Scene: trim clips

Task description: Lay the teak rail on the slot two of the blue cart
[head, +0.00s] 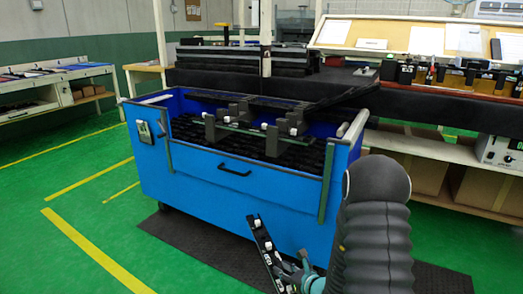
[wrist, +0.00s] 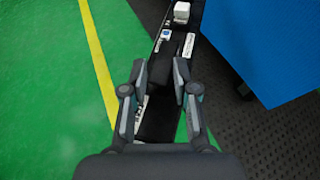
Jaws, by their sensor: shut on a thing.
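My gripper (head: 293,275) is shut on a long dark rail with white clips and labels (head: 262,241), in front of the blue cart (head: 235,198). The rail slants up and left beyond my fingers. In the wrist view the rail (wrist: 166,45) runs between the two fingertips (wrist: 160,76), over the floor and beside the cart. It looks black; I cannot make out a teak colour. Inside the cart, grey brackets (head: 271,140) stand on a dark bed, with a thin greenish bar (head: 245,129) across the front ones. Slot numbers are not readable.
A dark bench (head: 440,107) with clips and a brown strip (head: 483,83) stands behind and right of the cart. A dark mat (head: 180,235) lies under the cart. Green floor is free at left. A shelf table (head: 60,75) is far left.

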